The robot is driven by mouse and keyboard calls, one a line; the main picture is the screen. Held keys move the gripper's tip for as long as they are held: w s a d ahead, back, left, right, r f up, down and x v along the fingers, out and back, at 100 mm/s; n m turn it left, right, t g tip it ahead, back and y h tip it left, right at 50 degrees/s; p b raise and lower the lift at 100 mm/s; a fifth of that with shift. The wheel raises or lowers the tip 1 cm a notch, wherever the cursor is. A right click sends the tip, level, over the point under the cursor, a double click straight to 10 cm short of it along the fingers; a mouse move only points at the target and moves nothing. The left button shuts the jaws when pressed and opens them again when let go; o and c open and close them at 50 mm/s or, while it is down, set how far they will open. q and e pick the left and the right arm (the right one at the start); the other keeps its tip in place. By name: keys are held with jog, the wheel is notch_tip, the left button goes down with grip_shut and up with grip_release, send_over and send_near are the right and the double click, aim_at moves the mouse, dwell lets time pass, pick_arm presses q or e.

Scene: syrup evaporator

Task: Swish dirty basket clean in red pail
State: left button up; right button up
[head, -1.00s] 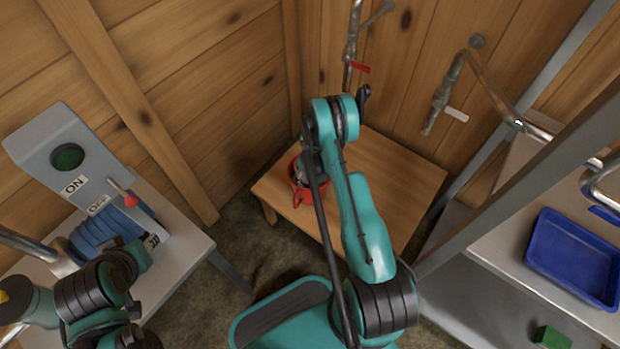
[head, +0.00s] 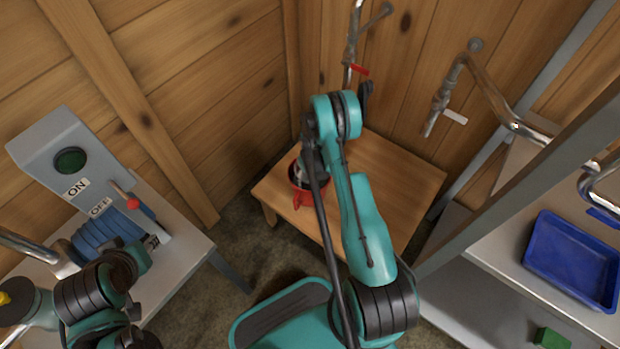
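The red pail (head: 305,197) stands on the small wooden table (head: 400,183) in the corner. My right arm reaches down over it, and the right gripper (head: 301,175) is at or in the pail's mouth, mostly hidden by the arm. Whether it is open or shut does not show. The basket cannot be made out; anything inside the pail is hidden by the arm and rim. My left arm is folded at the lower left, and its gripper cannot be made out.
A grey switch box (head: 55,145) with ON and OFF labels and a red lever stands on a side table at left. Blue coils (head: 105,238) lie beside it. A blue tray (head: 572,258) and a green block (head: 551,338) are at right. Pipes with valves hang above the wooden table.

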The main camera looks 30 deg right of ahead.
jog(key=shift+f, duration=1.3)
jog(key=shift+r+p, duration=3.9)
jog(key=shift+r, duration=5.3)
